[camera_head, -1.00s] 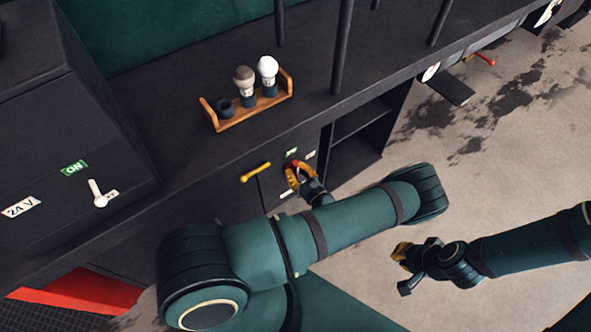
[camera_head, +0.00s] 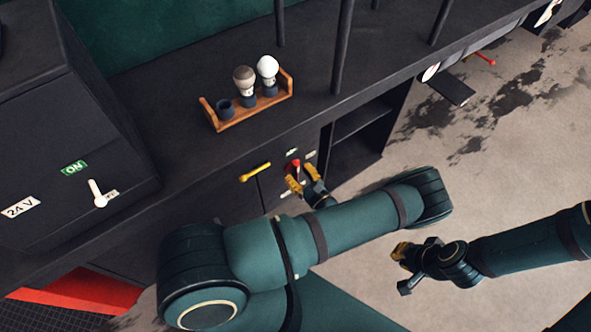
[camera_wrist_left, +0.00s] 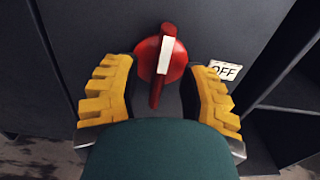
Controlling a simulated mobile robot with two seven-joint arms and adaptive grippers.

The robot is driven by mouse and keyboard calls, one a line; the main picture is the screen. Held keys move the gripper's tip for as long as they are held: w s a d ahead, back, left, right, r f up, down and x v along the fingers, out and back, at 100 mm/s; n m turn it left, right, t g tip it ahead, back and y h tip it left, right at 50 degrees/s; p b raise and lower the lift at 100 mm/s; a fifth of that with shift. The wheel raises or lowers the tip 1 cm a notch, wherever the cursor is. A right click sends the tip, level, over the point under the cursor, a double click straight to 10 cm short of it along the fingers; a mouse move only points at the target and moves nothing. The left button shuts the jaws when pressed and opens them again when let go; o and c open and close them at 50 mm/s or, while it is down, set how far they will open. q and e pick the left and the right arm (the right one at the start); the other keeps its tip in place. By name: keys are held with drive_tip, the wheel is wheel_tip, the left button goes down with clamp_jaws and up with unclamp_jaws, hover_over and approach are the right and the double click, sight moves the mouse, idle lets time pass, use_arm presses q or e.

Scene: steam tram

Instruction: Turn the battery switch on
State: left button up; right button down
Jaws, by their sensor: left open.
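The red rotary knob (camera_head: 295,165) is on the dark cabinet front below the counter. In the left wrist view, the red knob (camera_wrist_left: 158,85) has a white mark pointing nearly straight up, and the OFF label (camera_wrist_left: 224,71) is to its right. My left gripper (camera_head: 303,178) is open in front of the knob. Its yellow fingers stand on either side of the knob, apart from it in the wrist view. My right gripper (camera_head: 408,265) hangs off to the right over the floor, touching nothing; its opening is unclear.
A yellow handle (camera_head: 255,172) is left of the knob, and an open shelf (camera_head: 360,130) is to its right. A wooden rack (camera_head: 222,123) with bulbs stands on the counter. A box at left has a white lever (camera_head: 97,193) and a green ON label (camera_head: 75,168).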

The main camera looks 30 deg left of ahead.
sight(298, 174)
use_arm(q)
drive_tip(key=v, duration=0.5)
drive_tip(key=shift+s+d, duration=0.15)
drive_tip(key=shift+d, duration=0.25)
drive_tip(key=s+d+f+n+g+h, duration=0.2)
drive_tip(key=s+n+g+h, duration=0.4)
drive_tip(key=s+g, duration=0.15)
drive_tip(key=s+d+f+n+g+h, duration=0.25)
drive_tip(key=s+n+g+h, duration=0.3)
drive_tip(key=s, duration=0.35)
drive_tip(key=w+d+r+n+t+h, duration=0.3)
drive_tip(key=d+r+n+h, duration=0.2)
drive_tip(key=d+n+h, duration=0.25)
drive_tip(key=w+a+r+n+t+h, duration=0.1)
drive_tip(key=w+r+n+t, duration=0.3)
drive_tip(key=w+r, duration=0.1)
drive_tip(key=shift+w+n+t, duration=0.4)
drive_tip(key=shift+w, duration=0.3)
